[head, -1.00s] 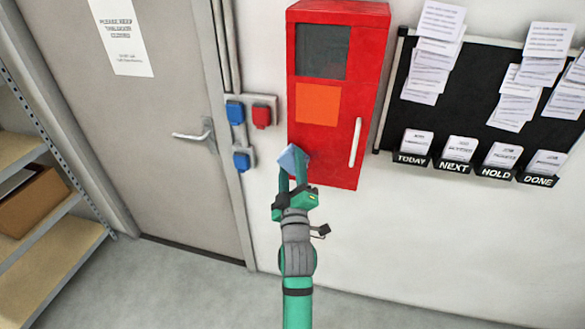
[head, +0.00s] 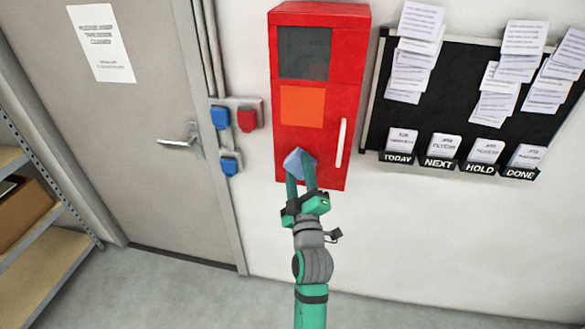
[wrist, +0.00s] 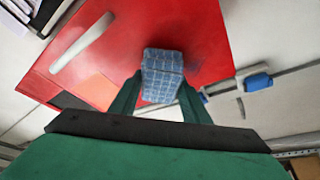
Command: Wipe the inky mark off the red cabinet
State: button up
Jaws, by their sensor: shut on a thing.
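The red cabinet (head: 335,85) hangs on the wall in the head view, with a dark window above, an orange panel in the middle and a white handle (head: 341,143) at right. It also fills much of the wrist view (wrist: 205,35). My gripper (head: 300,165) is shut on a blue block, seemingly a sponge (head: 294,161), at the cabinet's lower front. In the wrist view the block (wrist: 163,68) shows a pale grid pattern and sits between the fingers. I cannot tell whether it touches the door.
Blue and red sockets (head: 233,117) are on the wall left of the cabinet. A grey door (head: 140,100) is further left, with shelves (head: 45,255) beyond it. A black board (head: 450,95) with papers and labelled card holders hangs at right. The wall below the cabinet is bare.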

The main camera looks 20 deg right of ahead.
jog(key=shift+s+d, duration=0.7)
jog(key=shift+d, duration=0.25)
jog(key=shift+s+d, duration=0.7)
jog(key=shift+d, duration=0.2)
jog(key=s+a, duration=0.3)
jog(key=s, duration=0.2)
jog(key=shift+a, duration=0.2)
jog(key=shift+s+a, duration=0.4)
jog(key=shift+s, duration=0.2)
jog(key=shift+s+a, duration=0.4)
jog(key=shift+s, duration=0.2)
